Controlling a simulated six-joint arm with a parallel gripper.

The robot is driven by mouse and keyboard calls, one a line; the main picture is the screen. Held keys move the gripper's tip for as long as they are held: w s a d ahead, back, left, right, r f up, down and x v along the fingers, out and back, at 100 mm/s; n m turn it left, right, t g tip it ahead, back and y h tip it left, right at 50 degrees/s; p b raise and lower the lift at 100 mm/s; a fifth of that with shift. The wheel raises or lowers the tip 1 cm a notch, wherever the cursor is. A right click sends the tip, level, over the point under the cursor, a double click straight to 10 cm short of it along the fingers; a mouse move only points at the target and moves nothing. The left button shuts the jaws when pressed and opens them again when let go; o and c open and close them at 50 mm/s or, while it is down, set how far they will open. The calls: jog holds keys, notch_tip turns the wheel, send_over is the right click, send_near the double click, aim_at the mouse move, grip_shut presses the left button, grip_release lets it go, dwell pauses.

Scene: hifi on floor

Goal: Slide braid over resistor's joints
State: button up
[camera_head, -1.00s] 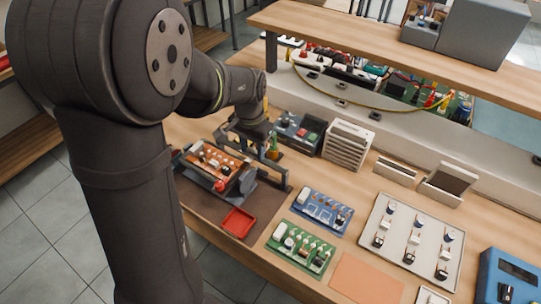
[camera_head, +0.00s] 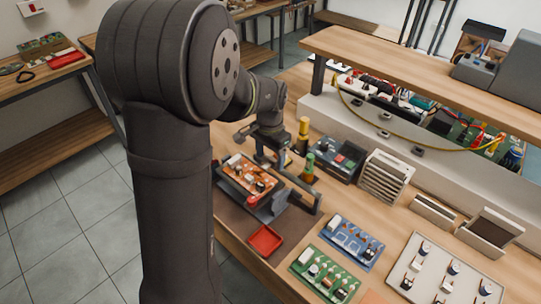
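An orange circuit board (camera_head: 252,172) sits in a dark holder (camera_head: 277,207) on the bench, with small light and dark components on it. The resistor and its joints are too small to tell apart. No braid can be made out for certain. My gripper (camera_head: 268,152) hangs over the far side of the holder, behind the board. Its fingertips are small and dark, and I cannot tell whether they are open or hold anything. A green bottle-like item (camera_head: 308,168) and a yellow-topped item (camera_head: 303,132) stand right of my gripper.
A red tray (camera_head: 265,240) lies in front of the holder. A green board (camera_head: 324,274) and a blue board (camera_head: 352,242) lie to its right. A grey slotted rack (camera_head: 385,178) and a pale tray (camera_head: 450,278) of components stand further right. An overhead shelf (camera_head: 420,75) spans the back.

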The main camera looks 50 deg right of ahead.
aim_at(270, 159)
jog(key=shift+r, duration=0.1)
notch_tip(270, 159, up, 17)
jog(key=shift+r, duration=0.15)
dwell(0.4)
dwell(0.5)
notch_tip(270, 159, down, 18)
jog(key=shift+r, duration=0.25)
jog(key=shift+s, duration=0.1)
dwell(1.6)
